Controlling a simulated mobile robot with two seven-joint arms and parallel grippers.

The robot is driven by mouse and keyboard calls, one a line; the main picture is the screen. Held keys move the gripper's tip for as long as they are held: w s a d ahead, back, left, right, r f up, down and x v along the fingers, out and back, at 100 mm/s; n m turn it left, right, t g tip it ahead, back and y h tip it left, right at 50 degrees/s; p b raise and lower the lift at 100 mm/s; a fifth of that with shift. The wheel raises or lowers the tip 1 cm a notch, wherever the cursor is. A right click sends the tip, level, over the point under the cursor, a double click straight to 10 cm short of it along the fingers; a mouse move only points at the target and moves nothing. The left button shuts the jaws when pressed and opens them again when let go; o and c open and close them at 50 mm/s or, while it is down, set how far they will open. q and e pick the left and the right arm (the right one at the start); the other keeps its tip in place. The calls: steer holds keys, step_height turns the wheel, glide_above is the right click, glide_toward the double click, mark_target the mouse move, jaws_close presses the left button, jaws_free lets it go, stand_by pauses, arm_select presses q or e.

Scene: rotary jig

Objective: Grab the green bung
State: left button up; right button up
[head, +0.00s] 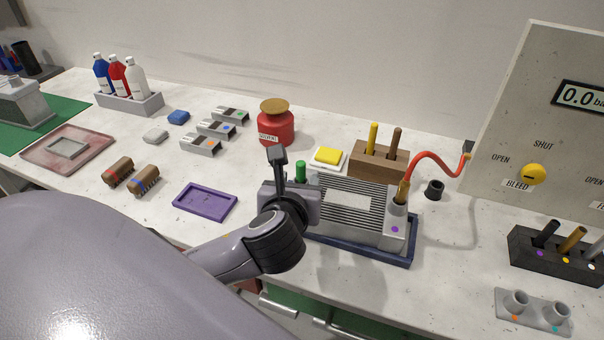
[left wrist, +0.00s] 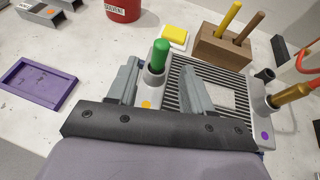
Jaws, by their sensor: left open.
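The green bung (head: 300,171) stands upright in a grey port at the left end of the ribbed grey block (head: 348,201). In the left wrist view the bung (left wrist: 160,55) rises from this port (left wrist: 152,82), which has an orange dot. My left gripper (head: 281,163) is at that end of the block. In the left wrist view its two fingers (left wrist: 158,78) are open, one on each side of the bung and port, with gaps showing. I cannot tell how far the fingertips reach down. My right gripper is not in view.
The block sits in a dark blue tray (head: 408,255). A copper-coloured fitting with a red hose (head: 428,158) is in its right port. Behind are a wooden block (head: 379,161) with two pegs and a red solvent jar (head: 277,128). A purple tray (head: 206,202) lies left.

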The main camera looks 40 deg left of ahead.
mark_target(300, 174)
arm_select(q)
steer(key=shift+x, duration=1.9)
steer(key=shift+s, duration=0.1)
jaws_close()
steer(key=shift+r, duration=0.1)
